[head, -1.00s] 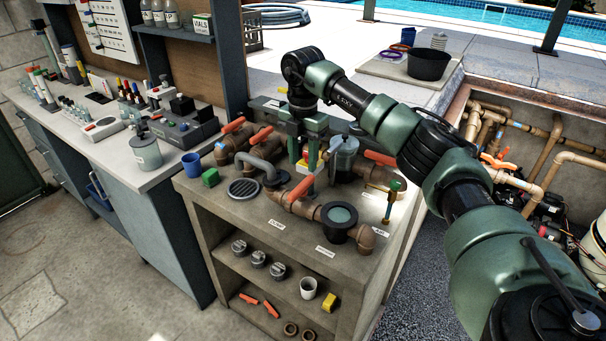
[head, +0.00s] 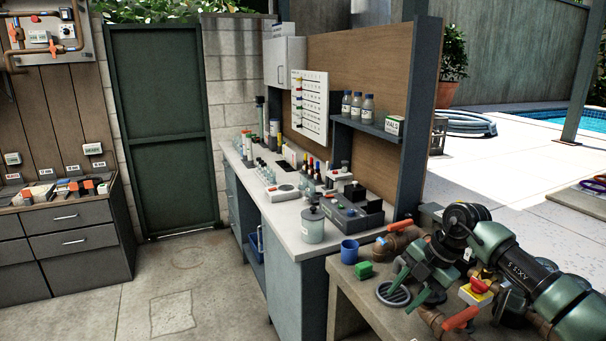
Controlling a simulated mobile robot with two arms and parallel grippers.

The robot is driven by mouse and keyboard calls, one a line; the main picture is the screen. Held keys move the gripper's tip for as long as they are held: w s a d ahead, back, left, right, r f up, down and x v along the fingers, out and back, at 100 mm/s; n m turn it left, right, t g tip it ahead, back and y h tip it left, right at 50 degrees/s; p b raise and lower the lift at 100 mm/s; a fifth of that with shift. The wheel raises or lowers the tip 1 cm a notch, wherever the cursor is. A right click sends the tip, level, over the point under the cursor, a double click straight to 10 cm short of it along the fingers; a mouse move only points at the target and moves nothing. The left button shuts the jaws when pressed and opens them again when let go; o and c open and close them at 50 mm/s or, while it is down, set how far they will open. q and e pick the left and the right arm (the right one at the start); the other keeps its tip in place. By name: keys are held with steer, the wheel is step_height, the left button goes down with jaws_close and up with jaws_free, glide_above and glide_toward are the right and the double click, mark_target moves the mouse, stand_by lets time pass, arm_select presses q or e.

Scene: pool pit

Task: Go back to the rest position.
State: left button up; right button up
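My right arm comes in from the lower right, bent, over the workbench with pipes. My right gripper (head: 412,282) hangs from its wrist above the bench top, tilted down and to the left, near the round drain grate (head: 391,297). Its green fingers look apart, with nothing seen between them. They overlap the grate and pipes in the picture, so I cannot tell how close they are. My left gripper is not in view.
A green block (head: 364,270) and a blue cup (head: 349,251) stand left of the gripper. Pipes with orange handles (head: 461,319) and a red-and-yellow button box (head: 477,290) lie close under the arm. The lab counter (head: 290,215) stands behind. The floor (head: 195,285) at left is clear.

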steer(key=s+a+n+t+y, duration=0.15)
steer(key=a+y, duration=0.35)
steer(key=a, duration=0.9)
steer(key=s+a+r+m+t+y, duration=0.3)
steer(key=a+r+m+t+y, duration=0.35)
steer(key=a+r+t, duration=0.3)
steer(key=s+d+f+m+t+h, duration=0.1)
steer(key=s+d+f+m+h, duration=0.2)
steer(key=d+f+m+h, duration=0.5)
steer(key=s+d+f+m+t+h, duration=0.1)
steer(key=s+d+f+m+h, duration=0.4)
steer(key=d+m+h, duration=0.4)
steer(key=s+d+f+m+g+y, duration=0.1)
steer(key=s+f+g, duration=0.55)
steer(key=s, duration=0.55)
steer(key=s+d+f+m+g+y, duration=0.1)
steer(key=s+f+g, duration=0.4)
steer(key=s+f, duration=0.5)
steer(key=s+f+g, duration=0.1)
steer(key=s+f, duration=0.1)
steer(key=f, duration=1)
steer(key=s+f, duration=0.2)
steer(key=f, duration=1.1)
steer(key=s+d+f+g+b, duration=0.1)
steer(key=s+d+f, duration=0.2)
steer(key=s+f, duration=1.4)
steer(key=shift+s+d+n+h, duration=0.15)
steer(key=shift+s+n+h, duration=0.05)
steer(key=shift+n+h, duration=0.15)
